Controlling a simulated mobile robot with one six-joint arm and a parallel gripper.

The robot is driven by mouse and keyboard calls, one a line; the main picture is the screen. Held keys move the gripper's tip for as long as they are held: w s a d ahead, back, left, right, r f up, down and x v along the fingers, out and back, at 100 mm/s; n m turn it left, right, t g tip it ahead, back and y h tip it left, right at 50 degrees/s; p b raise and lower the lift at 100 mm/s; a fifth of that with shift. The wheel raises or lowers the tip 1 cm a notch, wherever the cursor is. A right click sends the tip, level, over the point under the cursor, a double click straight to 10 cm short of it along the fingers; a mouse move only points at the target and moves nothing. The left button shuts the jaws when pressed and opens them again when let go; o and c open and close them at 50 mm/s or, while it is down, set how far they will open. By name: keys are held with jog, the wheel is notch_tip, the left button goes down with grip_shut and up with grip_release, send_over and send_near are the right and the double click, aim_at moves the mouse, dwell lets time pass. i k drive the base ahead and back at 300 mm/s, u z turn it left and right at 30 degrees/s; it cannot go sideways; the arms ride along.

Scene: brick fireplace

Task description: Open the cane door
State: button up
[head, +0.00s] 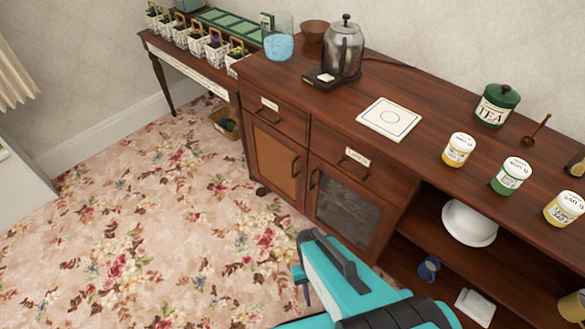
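The cane door (275,160) is the left of two lower doors on the dark wooden cabinet (395,195). It has a tan panel in a brown frame and looks closed. Its dark handle (296,167) is on its right side. My teal and white arm (345,285) reaches up from the bottom of the head view, below and to the right of the cane door, apart from its handle in the picture. I cannot make out the gripper's fingertips or whether they hold anything.
A second door (346,210) with a dark see-through panel adjoins on the right, its handle (313,180) close by. Labelled drawers (276,117) sit above. Open shelves with a white bowl (469,222) are at right. The flowered carpet (150,220) before the cane door is clear.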

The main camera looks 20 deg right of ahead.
aim_at(273, 155)
jog(key=u, duration=0.2)
jog(key=i, duration=0.5)
jog(key=z, duration=0.9)
jog(key=k, duration=0.15)
jog(key=u, duration=2.8)
jog(key=i, duration=0.55)
